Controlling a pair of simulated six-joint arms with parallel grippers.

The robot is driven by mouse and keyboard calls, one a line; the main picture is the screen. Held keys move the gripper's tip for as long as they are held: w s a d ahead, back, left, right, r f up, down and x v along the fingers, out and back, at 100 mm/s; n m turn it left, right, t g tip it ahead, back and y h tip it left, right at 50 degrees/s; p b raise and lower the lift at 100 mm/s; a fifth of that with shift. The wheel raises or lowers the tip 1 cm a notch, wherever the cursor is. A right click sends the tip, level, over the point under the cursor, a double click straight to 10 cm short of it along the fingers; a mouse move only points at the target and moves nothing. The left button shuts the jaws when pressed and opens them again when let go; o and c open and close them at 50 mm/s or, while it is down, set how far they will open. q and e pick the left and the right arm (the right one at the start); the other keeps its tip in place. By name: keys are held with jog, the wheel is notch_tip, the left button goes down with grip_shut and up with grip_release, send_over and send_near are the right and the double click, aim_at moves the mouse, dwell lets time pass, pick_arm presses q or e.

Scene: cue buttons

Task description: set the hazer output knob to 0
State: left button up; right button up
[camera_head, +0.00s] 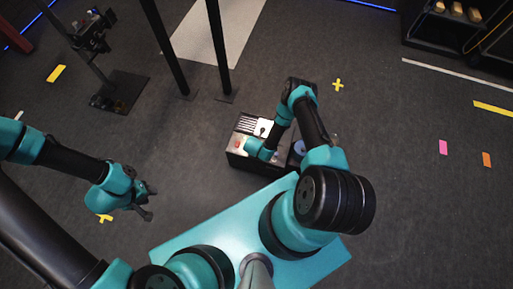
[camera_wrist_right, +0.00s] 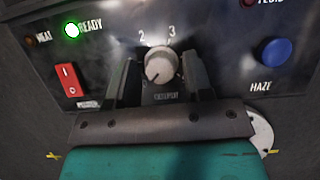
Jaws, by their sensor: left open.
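The output knob (camera_wrist_right: 161,65) is a round grey knob with a pale pointer line toward its lower left. The numbers 2 and 3 show above it on the dark hazer panel (camera_wrist_right: 225,50); other marks are hidden or unreadable. My right gripper (camera_wrist_right: 161,78) has its two dark fingers on either side of the knob, with narrow gaps seeming to show. In the head view the hazer (camera_head: 238,160) is a dark box with a pale top, partly covered by my right arm. My left gripper (camera_head: 148,201) is open and empty over the floor, left of the hazer.
A red rocker switch (camera_wrist_right: 67,79) and lit green READY light (camera_wrist_right: 72,30) are left of the knob. A blue HAZE button (camera_wrist_right: 276,53) is at its right. Black poles (camera_head: 170,55) and a stand (camera_head: 120,90) rise behind. Floor between my left gripper and the hazer is clear.

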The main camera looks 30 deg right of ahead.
jog(key=shift+o, duration=0.7)
jog(key=shift+a+r, duration=0.1)
jog(key=v, duration=1.7)
jog(key=shift+s, duration=0.25)
